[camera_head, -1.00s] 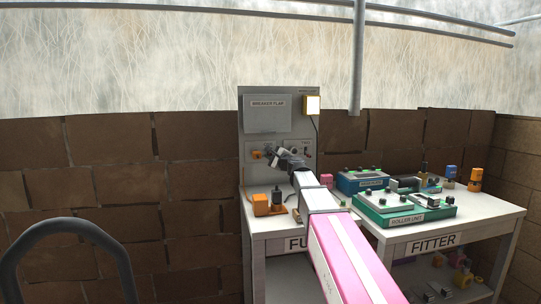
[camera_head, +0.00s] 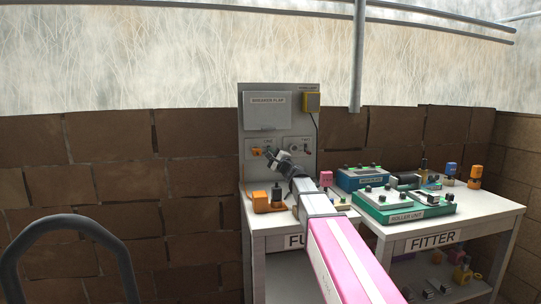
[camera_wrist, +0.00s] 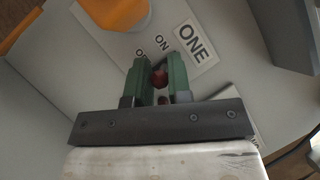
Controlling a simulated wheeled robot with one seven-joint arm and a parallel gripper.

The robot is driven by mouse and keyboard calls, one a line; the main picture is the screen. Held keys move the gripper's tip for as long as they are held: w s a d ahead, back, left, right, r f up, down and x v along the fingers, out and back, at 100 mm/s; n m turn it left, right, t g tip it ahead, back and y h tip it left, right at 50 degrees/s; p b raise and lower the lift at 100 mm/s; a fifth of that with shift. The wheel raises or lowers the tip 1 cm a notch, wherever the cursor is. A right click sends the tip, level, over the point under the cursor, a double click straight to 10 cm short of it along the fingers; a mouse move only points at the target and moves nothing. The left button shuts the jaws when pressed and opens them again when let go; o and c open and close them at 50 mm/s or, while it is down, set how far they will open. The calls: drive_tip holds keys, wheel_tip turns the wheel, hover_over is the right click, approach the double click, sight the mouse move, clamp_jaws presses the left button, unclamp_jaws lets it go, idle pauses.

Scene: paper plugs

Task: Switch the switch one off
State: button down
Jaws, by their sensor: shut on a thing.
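Switch one sits on the upright grey panel (camera_head: 312,129), below the breaker flap (camera_head: 267,113). In the wrist view its label, ONE (camera_wrist: 191,42), and the ON mark (camera_wrist: 162,43) show clearly; another mark is partly hidden. My gripper (camera_wrist: 160,76) has its two green fingers around the small red switch lever (camera_wrist: 159,78), shut on it. In the head view my gripper (camera_head: 270,153) is up against the panel and hides most of the switch. The switch marked two (camera_head: 305,146) is just to its right.
A box-shaped lamp (camera_head: 311,102) on the panel's upper right looks unlit. The roller unit (camera_head: 404,208) and other devices stand on the right table.

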drive_tip(key=c, duration=1.1)
unclamp_jaws()
drive_tip(key=shift+s+d+f, duration=0.15)
drive_tip(key=shift+s+d, duration=1.35)
drive_tip(key=shift+s, duration=0.5)
drive_tip(key=shift+s+d+f, duration=0.15)
drive_tip(key=shift+s+d, duration=1.35)
drive_tip(key=shift+s, duration=0.45)
drive_tip(key=shift+s+d+f, duration=0.15)
drive_tip(key=shift+s+d, duration=1.35)
drive_tip(key=shift+s, duration=0.5)
